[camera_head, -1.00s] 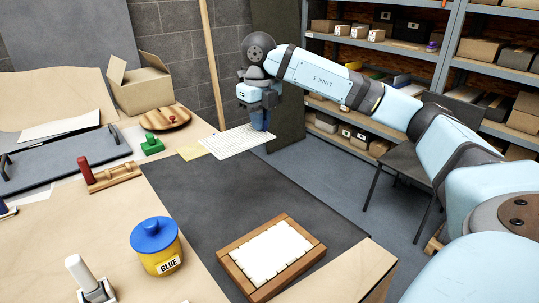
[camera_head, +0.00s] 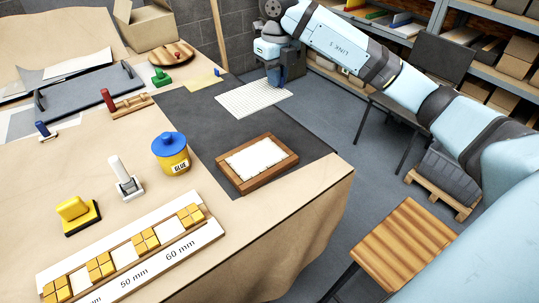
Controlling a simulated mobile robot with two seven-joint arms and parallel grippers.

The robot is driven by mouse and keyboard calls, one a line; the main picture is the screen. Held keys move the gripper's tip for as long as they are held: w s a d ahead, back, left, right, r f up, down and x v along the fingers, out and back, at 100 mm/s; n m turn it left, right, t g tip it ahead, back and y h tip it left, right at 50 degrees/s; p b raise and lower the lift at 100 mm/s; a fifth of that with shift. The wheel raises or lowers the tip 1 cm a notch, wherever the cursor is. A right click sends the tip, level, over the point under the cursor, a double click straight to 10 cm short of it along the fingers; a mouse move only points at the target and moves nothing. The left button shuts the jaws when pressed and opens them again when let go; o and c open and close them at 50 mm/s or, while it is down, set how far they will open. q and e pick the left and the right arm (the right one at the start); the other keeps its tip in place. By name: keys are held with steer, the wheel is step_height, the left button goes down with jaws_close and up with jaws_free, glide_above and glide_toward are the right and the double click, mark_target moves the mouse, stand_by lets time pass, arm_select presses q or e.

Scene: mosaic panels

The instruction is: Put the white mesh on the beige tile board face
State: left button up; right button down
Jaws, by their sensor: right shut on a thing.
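The white mesh (camera_head: 253,98) is a thin gridded sheet, held roughly flat by its far right edge. My right gripper (camera_head: 277,82) is shut on that edge. The mesh appears over the far right part of the dark mat; its exact height above it I cannot tell. The tile board (camera_head: 229,172) lies on the mat, nearer the camera than the mesh. It has a brown wooden frame and an off-white, ragged-edged face (camera_head: 256,158) turned up. The mesh and the board are apart. My left gripper is not in view.
A glue pot (camera_head: 171,153) with a blue lid stands left of the board. A white-handled tool (camera_head: 124,176), a yellow-handled block (camera_head: 75,212) and a tile strip with millimetre marks (camera_head: 125,255) lie nearer. A wooden stool (camera_head: 393,245) stands beyond the table's right edge.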

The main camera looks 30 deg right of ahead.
mark_target(275, 146)
step_height(275, 146, down, 20)
steer(key=shift+w, duration=0.1)
stand_by(0.4)
steer(key=shift+f, duration=0.2)
steer(key=c, duration=1.3)
jaws_free()
steer(key=shift+o, duration=0.2)
steer(key=shift+r, duration=0.1)
step_height(275, 146, up, 12)
steer(key=shift+r, duration=0.15)
